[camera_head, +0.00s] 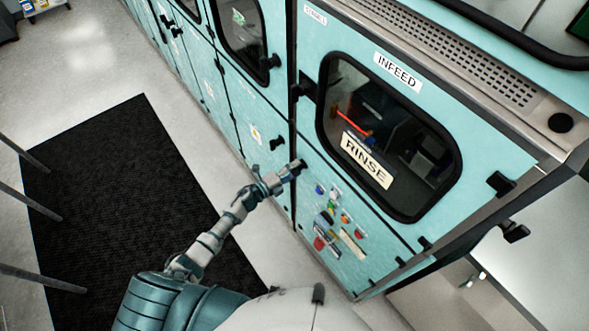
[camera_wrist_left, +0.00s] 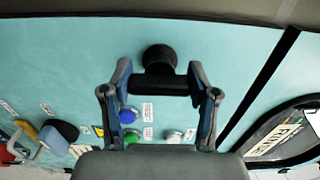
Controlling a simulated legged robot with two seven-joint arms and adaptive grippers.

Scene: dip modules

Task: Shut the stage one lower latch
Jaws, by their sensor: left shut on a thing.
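My left gripper (camera_head: 290,171) reaches the teal cabinet front beside the lower left of the window marked RINSE. In the left wrist view, its two fingers (camera_wrist_left: 160,92) are closed around the bar of a black latch (camera_wrist_left: 159,60). The latch has a round base on the teal panel, and its bar lies crosswise between the fingertips. In the head view the gripper mostly hides this latch. The stage one door (camera_head: 310,62) bears the RINSE sign (camera_head: 367,160) and looks closed. My right gripper is not in view.
Other black latches show on the neighbouring door (camera_head: 277,143) and at the cabinet's right (camera_head: 501,184). A black floor mat (camera_head: 110,200) lies at left, with thin grey poles (camera_head: 30,202) over it.

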